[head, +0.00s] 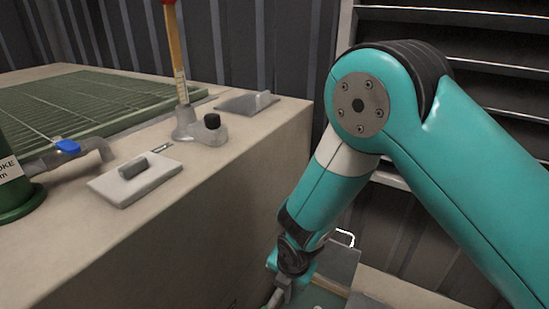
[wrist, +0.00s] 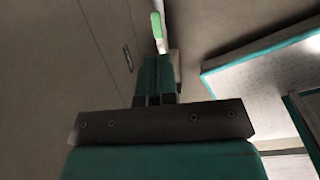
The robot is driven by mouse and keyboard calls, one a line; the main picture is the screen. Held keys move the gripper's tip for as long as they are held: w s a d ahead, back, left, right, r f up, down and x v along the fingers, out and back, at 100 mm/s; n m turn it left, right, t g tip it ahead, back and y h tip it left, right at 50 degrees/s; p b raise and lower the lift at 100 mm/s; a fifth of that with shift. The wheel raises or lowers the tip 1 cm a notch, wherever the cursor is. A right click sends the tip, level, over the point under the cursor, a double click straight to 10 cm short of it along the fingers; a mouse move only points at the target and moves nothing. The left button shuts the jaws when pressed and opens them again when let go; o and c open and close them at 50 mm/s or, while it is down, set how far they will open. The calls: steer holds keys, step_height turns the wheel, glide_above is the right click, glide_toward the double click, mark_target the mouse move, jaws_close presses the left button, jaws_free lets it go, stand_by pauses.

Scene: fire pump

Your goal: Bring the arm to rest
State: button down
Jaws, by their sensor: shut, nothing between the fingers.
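My teal arm (head: 362,125) reaches in from the right in the head view. It bends at a high elbow and runs down beside the concrete block's front face. My gripper (wrist: 156,62) shows in the wrist view with its dark teal fingers together and nothing held. In the head view, its end is low at the bottom edge and partly cut off. A small green-tipped piece (wrist: 157,28) shows just past the fingertips; I cannot tell whether they touch it.
The concrete block (head: 235,165) carries a green grating (head: 75,105), a blue-handled valve (head: 68,147), a grey plate with a raised grip (head: 135,178) and an upright orange-and-yellow gauge tube (head: 176,50). A louvred panel (head: 470,60) stands behind my arm.

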step_height(320, 180, up, 11)
steer(key=s+d+m+y, duration=0.1)
steer(key=d+m, duration=0.2)
steer(key=m, duration=0.4)
steer(key=s+d+r+m+g+y, duration=0.15)
steer(key=s+d+r+m, duration=0.25)
steer(key=s+r+m, duration=0.5)
steer(key=s+d+r+m+g+y, duration=0.1)
steer(key=s+d+r+m+g, duration=0.1)
steer(key=s+d+r+m, duration=0.5)
step_height(320, 180, up, 30)
steer(key=s+a+p, duration=0.2)
steer(key=p, duration=2.5)
steer(key=shift+s+r, duration=0.25)
